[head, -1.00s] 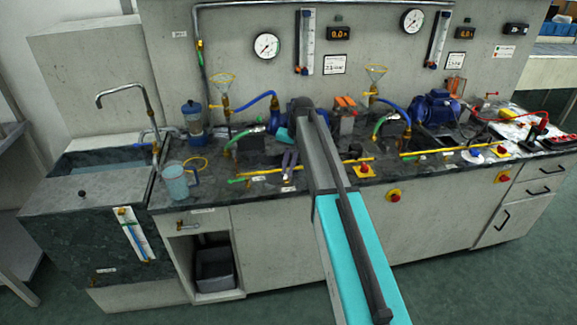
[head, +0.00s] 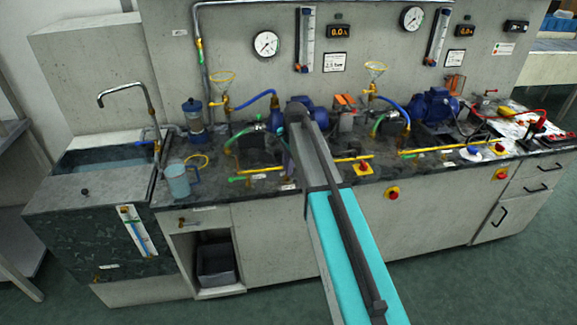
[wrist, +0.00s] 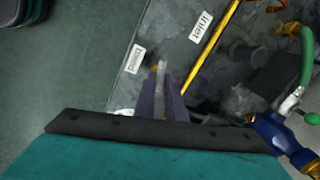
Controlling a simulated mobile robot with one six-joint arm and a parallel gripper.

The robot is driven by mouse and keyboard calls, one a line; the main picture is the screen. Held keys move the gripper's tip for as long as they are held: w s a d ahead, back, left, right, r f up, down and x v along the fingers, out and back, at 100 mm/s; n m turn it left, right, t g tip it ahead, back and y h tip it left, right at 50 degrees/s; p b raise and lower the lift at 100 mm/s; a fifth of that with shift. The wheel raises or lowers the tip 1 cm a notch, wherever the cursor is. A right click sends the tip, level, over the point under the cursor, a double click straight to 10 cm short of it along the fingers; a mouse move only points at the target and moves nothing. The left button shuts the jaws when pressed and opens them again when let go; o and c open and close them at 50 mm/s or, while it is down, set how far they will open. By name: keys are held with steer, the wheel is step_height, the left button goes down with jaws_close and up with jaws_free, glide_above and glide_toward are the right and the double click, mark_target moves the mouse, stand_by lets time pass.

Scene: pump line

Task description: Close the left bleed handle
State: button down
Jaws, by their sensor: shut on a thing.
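In the wrist view my gripper (wrist: 162,98) has its two purple fingers close together, shut on a small pale piece (wrist: 161,73) between the tips. An orange bit shows beside it. I cannot tell from its shape alone whether the piece is the left bleed handle. The fingers are over the bench front, beside the white label strips and a yellow pipe (wrist: 213,55). A green handle (head: 238,179) sits at the left end of the yellow pipe (head: 268,171).
A blue valve or pump part (wrist: 288,143) with a green hose (wrist: 306,60) is close on the right in the wrist view. A clear jug (head: 178,181) stands left by the sink (head: 100,165). A red and yellow knob (head: 364,168) is to the right. The floor in front is clear.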

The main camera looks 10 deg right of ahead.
steer(key=shift+m+h, duration=0.4)
steer(key=shift+m, duration=1.5)
steer(key=c, duration=1.8)
jaws_free()
steer(key=shift+s, duration=0.1)
steer(key=shift+r, duration=0.1)
steer(key=shift+s+a+r+b, duration=0.1)
steer(key=shift+s+r+b, duration=0.3)
steer(key=shift+r, duration=1.85)
steer(key=shift+s+d+r+b, duration=0.1)
steer(key=shift+s+r+b, duration=0.3)
steer(key=shift+r, duration=1.8)
steer(key=shift+s+a+r+b, duration=0.15)
steer(key=shift+s+r, duration=0.4)
steer(key=shift+r, duration=1.7)
